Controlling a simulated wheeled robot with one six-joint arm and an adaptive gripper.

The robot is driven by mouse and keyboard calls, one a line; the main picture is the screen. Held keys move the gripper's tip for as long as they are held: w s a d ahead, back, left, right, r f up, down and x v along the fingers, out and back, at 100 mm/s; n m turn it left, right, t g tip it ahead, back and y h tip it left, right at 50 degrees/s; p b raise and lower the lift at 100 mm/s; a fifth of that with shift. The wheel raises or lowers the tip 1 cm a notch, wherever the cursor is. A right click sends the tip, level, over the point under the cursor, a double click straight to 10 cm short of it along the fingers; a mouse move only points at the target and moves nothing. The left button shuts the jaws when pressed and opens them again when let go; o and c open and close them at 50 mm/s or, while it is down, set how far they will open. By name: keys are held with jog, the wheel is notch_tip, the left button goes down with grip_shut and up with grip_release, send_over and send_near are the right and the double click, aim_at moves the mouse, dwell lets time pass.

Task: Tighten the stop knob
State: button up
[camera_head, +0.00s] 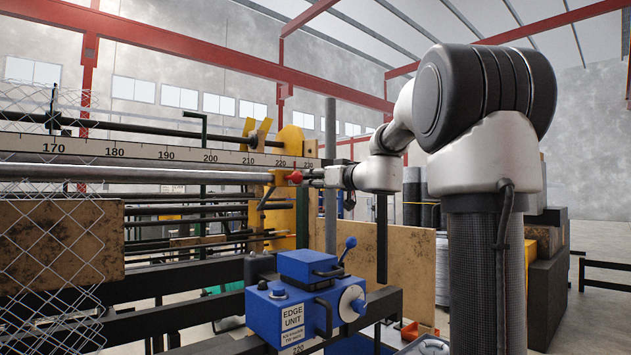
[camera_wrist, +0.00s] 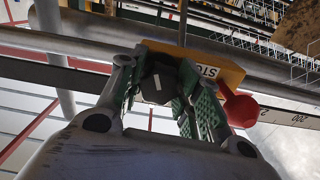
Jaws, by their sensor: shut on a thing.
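The stop is a yellow block (camera_wrist: 226,71) with partly hidden black lettering, seated at the rail in the wrist view. A dark knob (camera_wrist: 158,82) with a white mark stands at its face. My gripper (camera_wrist: 165,92) has its green-padded fingers on either side of this knob and is shut on it. A red rounded part (camera_wrist: 239,108) sticks out beside the right finger. In the head view my gripper (camera_head: 312,176) is at the ruler near the 220–230 marks, just right of the red part (camera_head: 295,177). The knob itself cannot be made out there.
A ruler beam (camera_head: 135,150) and long rails run left from the yellow end plate (camera_head: 290,145). Chain-link mesh (camera_head: 50,230) hangs at the left. The blue edge unit (camera_head: 290,310) with its lever stands below my arm. A brown board (camera_head: 408,260) stands behind it.

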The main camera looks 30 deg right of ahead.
jog(key=m, duration=1.6)
jog(key=shift+m, duration=0.3)
jog(key=m, duration=0.4)
jog(key=shift+m, duration=0.3)
jog(key=m, duration=0.4)
jog(key=shift+r, duration=0.1)
jog(key=m, duration=0.5)
jog(key=shift+m, duration=1.8)
